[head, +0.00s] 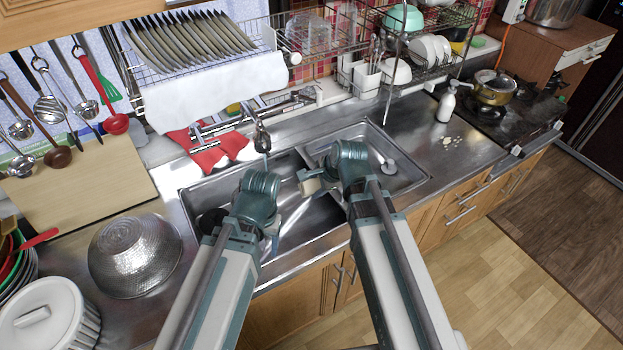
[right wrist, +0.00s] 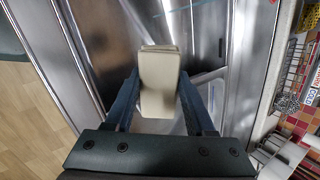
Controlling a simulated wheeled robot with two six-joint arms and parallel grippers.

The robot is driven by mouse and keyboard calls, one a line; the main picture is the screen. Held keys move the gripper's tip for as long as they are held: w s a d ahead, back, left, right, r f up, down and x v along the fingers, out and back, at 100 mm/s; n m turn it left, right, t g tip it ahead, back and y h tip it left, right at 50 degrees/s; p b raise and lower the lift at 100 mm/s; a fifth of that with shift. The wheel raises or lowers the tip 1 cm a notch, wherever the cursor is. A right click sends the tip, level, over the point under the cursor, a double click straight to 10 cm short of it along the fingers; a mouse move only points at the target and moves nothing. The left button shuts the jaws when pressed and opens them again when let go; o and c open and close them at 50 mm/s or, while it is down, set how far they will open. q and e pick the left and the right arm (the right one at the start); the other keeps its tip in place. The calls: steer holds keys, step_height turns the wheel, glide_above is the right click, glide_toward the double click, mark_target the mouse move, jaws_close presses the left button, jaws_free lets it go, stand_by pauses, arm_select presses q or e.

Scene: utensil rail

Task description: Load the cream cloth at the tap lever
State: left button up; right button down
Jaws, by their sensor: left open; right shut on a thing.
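The cream cloth (right wrist: 160,82) is a small folded block between the two fingers of my right gripper (right wrist: 160,100) in the right wrist view. In the head view the cloth (head: 312,187) shows as a pale patch beside the right wrist, over the sink. My right gripper (head: 318,180) is shut on it. My left gripper (head: 273,226) is over the left part of the sink, mostly hidden by its own wrist; it is open. The metal tap (head: 262,140) stands behind the sink, beyond both grippers. I cannot clearly pick out its lever.
The steel sink (head: 415,188) lies under both wrists. Red cloths (head: 208,152) and a white cloth (head: 215,92) are by the rack (head: 300,62) at the back. A metal colander (head: 135,257) stands at left. A soap bottle (head: 446,105) stands on the right counter.

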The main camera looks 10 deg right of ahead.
steer(key=shift+w+a, duration=0.1)
arm_select(q)
steer(key=shift+f+b, duration=1.4)
arm_select(e)
steer(key=w+a+f, duration=0.2)
steer(key=w+a, duration=0.7)
steer(key=a, duration=0.1)
steer(key=shift+f, duration=0.4)
steer(key=s+d, duration=0.5)
steer(key=d, duration=0.1)
steer(key=shift+s, duration=0.15)
stand_by(1.3)
arm_select(q)
steer(key=shift+r+p, duration=0.85)
arm_select(e)
steer(key=shift+s+d+r, duration=0.55)
steer(key=shift+s+r, duration=0.1)
steer(key=shift+r, duration=0.2)
steer(key=shift+s+d+r+p, duration=1.05)
steer(key=shift+d+r+p, duration=0.15)
steer(key=shift+d, duration=0.05)
arm_select(q)
step_height(320, 180, up, 2)
steer(key=shift+r, duration=0.15)
